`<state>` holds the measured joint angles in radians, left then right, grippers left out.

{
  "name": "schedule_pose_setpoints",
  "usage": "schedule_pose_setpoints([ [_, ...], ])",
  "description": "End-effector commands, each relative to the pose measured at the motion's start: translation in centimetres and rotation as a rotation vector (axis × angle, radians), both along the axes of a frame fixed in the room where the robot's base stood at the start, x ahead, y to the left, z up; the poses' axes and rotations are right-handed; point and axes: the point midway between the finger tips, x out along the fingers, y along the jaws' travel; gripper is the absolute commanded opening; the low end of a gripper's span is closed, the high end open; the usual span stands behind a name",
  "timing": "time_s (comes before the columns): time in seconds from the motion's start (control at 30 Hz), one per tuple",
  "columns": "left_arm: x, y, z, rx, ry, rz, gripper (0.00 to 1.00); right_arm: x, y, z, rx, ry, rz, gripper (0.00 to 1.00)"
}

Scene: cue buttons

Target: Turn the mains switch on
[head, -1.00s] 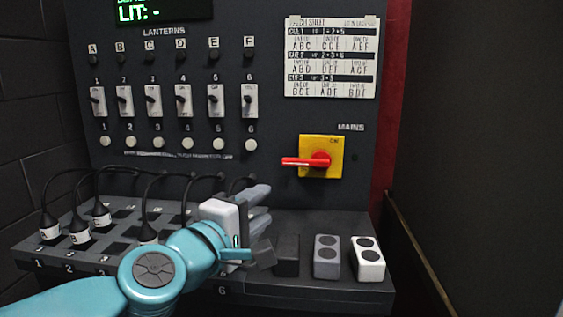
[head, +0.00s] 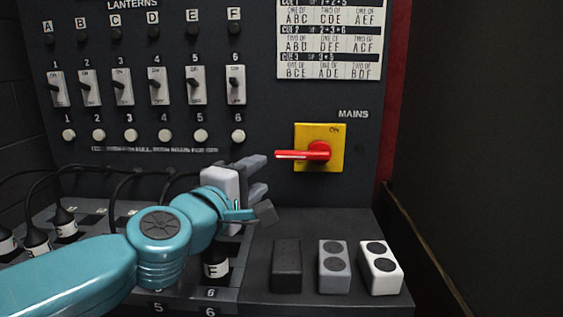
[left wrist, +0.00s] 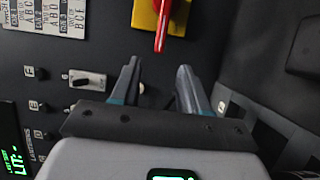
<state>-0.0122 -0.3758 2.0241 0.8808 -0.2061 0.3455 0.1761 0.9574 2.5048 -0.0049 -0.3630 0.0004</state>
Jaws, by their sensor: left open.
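The mains switch is a yellow plate (head: 333,133) with a red handle (head: 297,154) on the dark panel, under the word MAINS. The handle lies level, its free end pointing left; the ON mark is at the plate's top. In the left wrist view the red handle (left wrist: 161,30) and yellow plate (left wrist: 145,16) show at the top, beyond the fingers. My left gripper (head: 262,177) is below and left of the handle, apart from it. Its fingers (left wrist: 158,70) are spread and empty. My right gripper is in neither view.
A row of lantern switches (head: 162,86) with round white buttons (head: 165,135) fills the panel's left. Black, grey (head: 333,267) and white (head: 380,268) blocks sit on the ledge below the mains switch. Plugs with cables (head: 66,221) stand at left. A dark wall (head: 480,150) bounds the right.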

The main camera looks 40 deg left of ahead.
Motion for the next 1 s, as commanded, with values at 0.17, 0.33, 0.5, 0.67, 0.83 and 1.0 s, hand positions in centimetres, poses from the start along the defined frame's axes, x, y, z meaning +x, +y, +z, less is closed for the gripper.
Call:
schedule_pose_setpoints([
  [0.17,4.4,0.8,-0.4,0.0,0.003,0.002,0.45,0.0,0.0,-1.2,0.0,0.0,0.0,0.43],
  [0.33,8.1,1.5,-0.2,-0.001,0.002,0.001,0.45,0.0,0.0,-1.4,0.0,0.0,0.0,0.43],
  [0.5,10.6,2.0,-0.1,0.0,0.001,0.002,0.45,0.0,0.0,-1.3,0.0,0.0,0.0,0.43],
  [0.67,11.6,2.2,-0.1,0.0,0.001,0.001,0.45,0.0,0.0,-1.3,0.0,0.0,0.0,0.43],
  [0.83,11.7,2.3,-0.1,0.0,0.001,0.001,0.45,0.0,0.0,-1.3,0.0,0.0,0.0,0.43],
  [1.0,11.7,2.3,-0.1,0.0,0.001,0.001,0.19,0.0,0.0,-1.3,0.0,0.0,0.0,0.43],
])
